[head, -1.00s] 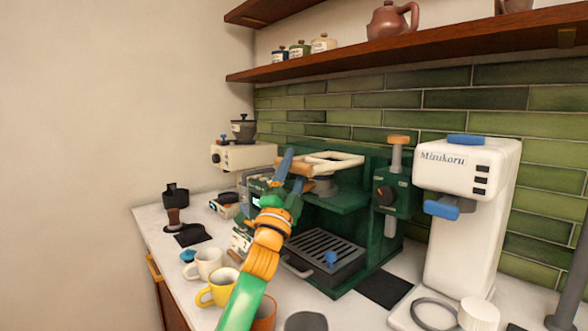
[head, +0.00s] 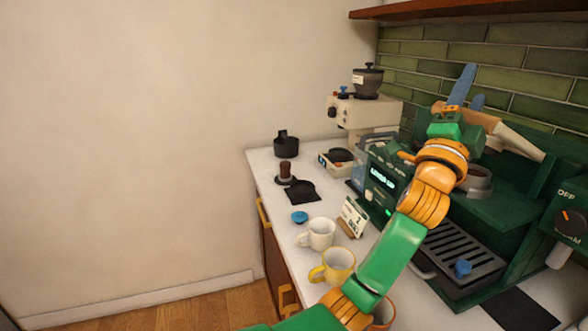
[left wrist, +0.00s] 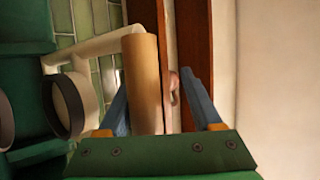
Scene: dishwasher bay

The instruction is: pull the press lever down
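The press lever belongs to the green coffee machine (head: 500,205); it has a cream arm (head: 518,141) and a tan wooden handle (head: 478,117). The arm is raised and slopes up towards the handle. My left gripper (head: 470,86) is at the handle, its blue fingers pointing up. In the left wrist view the handle (left wrist: 144,85) stands between the spread fingers of the gripper (left wrist: 158,88). It is close to the left finger, with a clear gap to the right one. The gripper partly hides the handle in the head view. My right gripper is not in view.
A cream grinder (head: 362,112) stands behind on the left. A white cup (head: 318,233), a yellow mug (head: 337,265) and a small sign (head: 353,215) stand below my left arm. A drip tray (head: 462,250) is right of the arm. The counter's left end holds a tamper (head: 285,171).

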